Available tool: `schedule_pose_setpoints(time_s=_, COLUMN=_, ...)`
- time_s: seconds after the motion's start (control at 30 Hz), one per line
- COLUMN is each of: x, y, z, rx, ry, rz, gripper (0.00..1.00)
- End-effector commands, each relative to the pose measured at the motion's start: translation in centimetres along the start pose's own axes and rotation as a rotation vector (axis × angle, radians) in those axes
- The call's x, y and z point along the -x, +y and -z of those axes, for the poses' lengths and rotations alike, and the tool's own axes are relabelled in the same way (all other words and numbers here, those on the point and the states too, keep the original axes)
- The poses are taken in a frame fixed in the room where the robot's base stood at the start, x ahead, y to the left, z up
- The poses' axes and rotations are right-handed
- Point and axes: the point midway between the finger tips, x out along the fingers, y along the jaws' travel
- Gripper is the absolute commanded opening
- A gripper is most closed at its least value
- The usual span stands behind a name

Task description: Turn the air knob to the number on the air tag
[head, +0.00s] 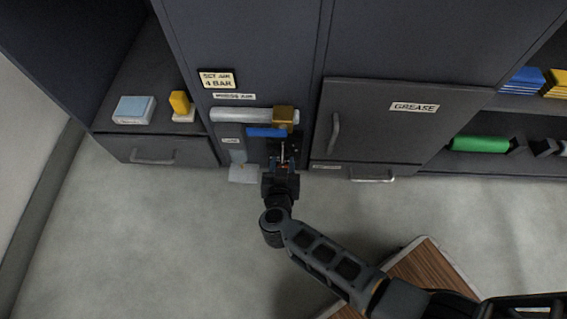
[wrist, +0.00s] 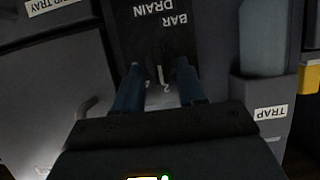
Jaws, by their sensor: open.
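The air tag (head: 217,79) on the cabinet front reads "SET AIR 4 BAR". The air knob (wrist: 157,62) is dark, on a black panel (wrist: 150,28) with upside-down "BAR" and "DRAIN" lettering, in the wrist view. A pale pointer line shows on it, with a small figure that looks like 2 below; the other scale marks are too dim to read. My gripper (head: 282,168) is open, in front of the panel. Its two blue fingers (wrist: 159,75) stand on either side of the knob; I cannot tell whether they touch it. In the head view my gripper largely hides the knob.
A grey cylinder with a brass end (head: 250,115) and a blue bar (head: 266,132) sit just above the panel. A trap bowl (wrist: 262,90) with a label is beside it. A grease door (head: 372,120) with a handle stands to the right.

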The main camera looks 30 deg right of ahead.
Motion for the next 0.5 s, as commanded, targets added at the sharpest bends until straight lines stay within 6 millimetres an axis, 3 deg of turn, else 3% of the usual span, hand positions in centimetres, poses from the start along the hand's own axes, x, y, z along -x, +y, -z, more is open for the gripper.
schedule_pose_setpoints(time_s=0.2, x=-1.43, y=0.00, z=-0.08, rx=0.001, ry=0.000, rz=0.001, gripper=0.40)
schedule_pose_setpoints(time_s=0.43, x=-1.46, y=0.00, z=0.00, rx=0.001, ry=0.000, rz=0.001, gripper=0.40)
schedule_pose_setpoints(time_s=0.5, x=-1.45, y=0.00, z=-0.01, rx=0.001, ry=0.000, rz=0.001, gripper=0.36)
